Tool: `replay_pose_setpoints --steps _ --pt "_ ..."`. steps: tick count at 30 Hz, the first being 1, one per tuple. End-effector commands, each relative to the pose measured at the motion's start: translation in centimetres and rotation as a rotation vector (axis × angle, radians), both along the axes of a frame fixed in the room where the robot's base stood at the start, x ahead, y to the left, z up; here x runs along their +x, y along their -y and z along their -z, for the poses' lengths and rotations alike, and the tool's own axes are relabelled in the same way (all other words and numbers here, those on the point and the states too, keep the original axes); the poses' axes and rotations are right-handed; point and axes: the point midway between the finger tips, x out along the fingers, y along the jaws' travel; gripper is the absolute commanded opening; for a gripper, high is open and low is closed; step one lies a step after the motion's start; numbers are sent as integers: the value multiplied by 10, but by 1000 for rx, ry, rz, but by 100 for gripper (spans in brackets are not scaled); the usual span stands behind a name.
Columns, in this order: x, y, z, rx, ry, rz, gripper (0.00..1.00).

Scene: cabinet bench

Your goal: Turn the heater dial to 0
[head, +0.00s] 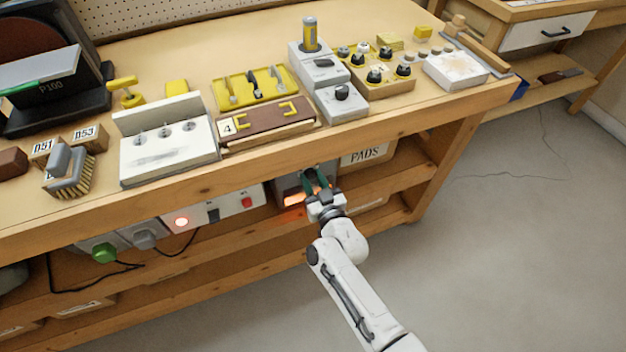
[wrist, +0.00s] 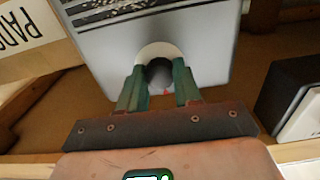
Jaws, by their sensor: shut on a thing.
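The heater (head: 287,186) is a grey box on the shelf under the bench top, with an orange glow on its front. In the wrist view its pale grey face (wrist: 215,60) shows slotted vents. I cannot read any dial numbers.
A box labelled PADS (head: 366,155) stands right of the heater. A power strip (head: 215,208) with a lit red light and a red switch is to its left. The bench edge (head: 270,146) overhangs above. Open floor (head: 500,250) lies to the right.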

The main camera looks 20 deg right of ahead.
Motion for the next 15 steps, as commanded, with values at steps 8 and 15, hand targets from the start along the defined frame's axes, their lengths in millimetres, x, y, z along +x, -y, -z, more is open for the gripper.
replay_pose_setpoints --steps 8,15 --pt "0 0 1 124 -1 -1 3" --pt "0 -1 1 330 -1 -1 3"
